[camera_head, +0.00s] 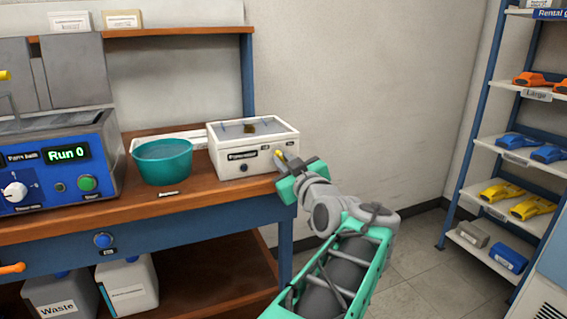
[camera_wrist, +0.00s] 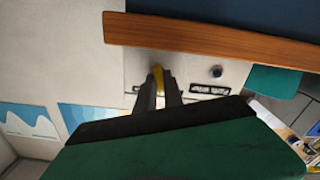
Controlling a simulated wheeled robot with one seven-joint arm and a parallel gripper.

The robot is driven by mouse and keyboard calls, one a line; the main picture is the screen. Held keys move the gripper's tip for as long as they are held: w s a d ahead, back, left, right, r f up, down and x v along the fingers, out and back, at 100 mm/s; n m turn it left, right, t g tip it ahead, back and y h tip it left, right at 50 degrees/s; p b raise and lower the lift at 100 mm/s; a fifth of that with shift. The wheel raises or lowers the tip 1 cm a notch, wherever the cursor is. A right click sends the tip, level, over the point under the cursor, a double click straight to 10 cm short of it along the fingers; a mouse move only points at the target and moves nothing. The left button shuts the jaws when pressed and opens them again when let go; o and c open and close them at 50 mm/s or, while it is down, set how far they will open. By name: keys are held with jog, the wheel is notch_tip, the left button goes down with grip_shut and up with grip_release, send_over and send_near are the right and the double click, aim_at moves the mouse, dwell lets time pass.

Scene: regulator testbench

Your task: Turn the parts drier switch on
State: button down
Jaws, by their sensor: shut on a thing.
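The white box that appears to be the parts drier (camera_head: 228,158) stands at the right end of the wooden bench. Its front has a dark label and a small dark knob, which also shows in the wrist view (camera_wrist: 216,71). A yellow switch lever (camera_wrist: 158,76) is on the front panel at the right side, and its tip also shows in the head view (camera_head: 279,154). My gripper (camera_head: 284,163) is at that front face, with its fingers (camera_wrist: 160,90) closed around the yellow lever. The fingers partly hide the lever, and I cannot tell its on or off position.
A teal bowl (camera_head: 162,162) sits left of the box. A blue parts bath (camera_head: 60,170) reading "Run 0" is further left. The bench edge (camera_wrist: 210,38) runs close to my gripper. Shelves (camera_head: 510,140) stand at the far right, with free floor before them.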

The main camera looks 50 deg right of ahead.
jog(key=m, duration=0.3)
jog(key=shift+m+p, duration=0.3)
jog(key=shift+m, duration=0.1)
jog(key=m+p, duration=0.1)
jog(key=m, duration=0.2)
jog(key=shift+r+m, duration=0.1)
jog(key=shift+m, duration=0.2)
jog(key=shift+m+p, duration=1.55)
jog(key=shift+m, duration=0.65)
jog(key=c, duration=1.5)
grip_release()
jog(key=shift+o, duration=0.2)
jog(key=v, duration=0.7)
jog(key=shift+s+a+p, duration=0.15)
jog(key=shift+s+p, duration=0.2)
jog(key=shift+s, duration=0.05)
